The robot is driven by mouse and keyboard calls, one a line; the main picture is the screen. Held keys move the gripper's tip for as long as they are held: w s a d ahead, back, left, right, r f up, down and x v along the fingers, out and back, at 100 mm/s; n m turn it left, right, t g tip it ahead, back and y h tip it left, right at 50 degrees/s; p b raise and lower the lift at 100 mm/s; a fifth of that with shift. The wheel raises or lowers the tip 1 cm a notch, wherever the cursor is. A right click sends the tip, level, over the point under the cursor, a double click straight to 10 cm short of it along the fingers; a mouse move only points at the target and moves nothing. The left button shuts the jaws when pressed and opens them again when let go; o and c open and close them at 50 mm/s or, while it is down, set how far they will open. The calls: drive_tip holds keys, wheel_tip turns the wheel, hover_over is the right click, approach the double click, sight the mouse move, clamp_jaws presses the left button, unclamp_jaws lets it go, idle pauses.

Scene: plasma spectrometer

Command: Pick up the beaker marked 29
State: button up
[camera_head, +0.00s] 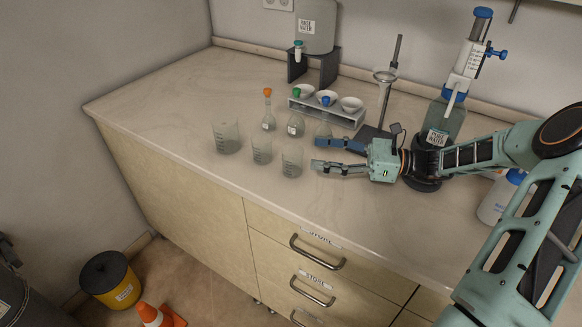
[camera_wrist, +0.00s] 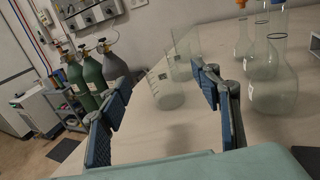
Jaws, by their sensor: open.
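Three clear glass beakers stand upright on the bench in the head view: a left one (camera_head: 225,139), a middle one (camera_head: 261,151) and a right one (camera_head: 292,163). Their markings are too small to read, so I cannot tell which is 29. My gripper (camera_head: 316,154) is open and empty, low over the bench, just right of the right beaker and pointing left at it. In the wrist view, a beaker (camera_wrist: 166,91) shows ahead, in line with the gap between my open fingers (camera_wrist: 163,83). Another beaker (camera_wrist: 181,62) stands behind it.
Stoppered flasks with orange (camera_head: 268,113), green (camera_head: 295,124) and blue (camera_head: 325,117) tops stand behind the beakers; the blue-topped one is close to my upper finger. A rack with white bowls (camera_head: 352,104) is behind them. The bench (camera_head: 160,100) is clear at left.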

sight(293, 161)
drive_tip(key=shift+f, duration=0.85)
drive_tip(key=shift+a, duration=0.25)
drive_tip(key=a, duration=0.3)
drive_tip(key=w+a, duration=0.1)
drive_tip(key=a, duration=0.3)
drive_tip(key=shift+w, duration=0.2)
drive_tip(key=c, duration=1.3)
